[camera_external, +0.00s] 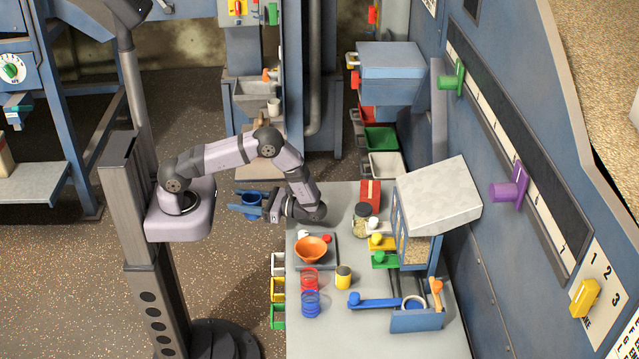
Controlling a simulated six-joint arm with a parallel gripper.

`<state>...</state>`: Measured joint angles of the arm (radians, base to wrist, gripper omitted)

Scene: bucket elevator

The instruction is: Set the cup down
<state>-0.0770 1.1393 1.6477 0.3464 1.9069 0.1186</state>
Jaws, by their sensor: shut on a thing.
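My gripper (248,205) reaches left, away from the table, and is shut on a small blue cup (252,198). The cup looks about upright, held in the air over the floor beside the table's left edge. The fingers are also blue, so where the cup ends and the fingers begin is hard to tell. The grey table (335,340) lies to the right of the gripper.
An orange bowl (311,249) stands on a dark tray. Red rings (309,280), blue rings (311,304), a yellow can (343,278) and a jar (362,222) are nearby. A hopper (438,195) stands at the right. The table's front is clear.

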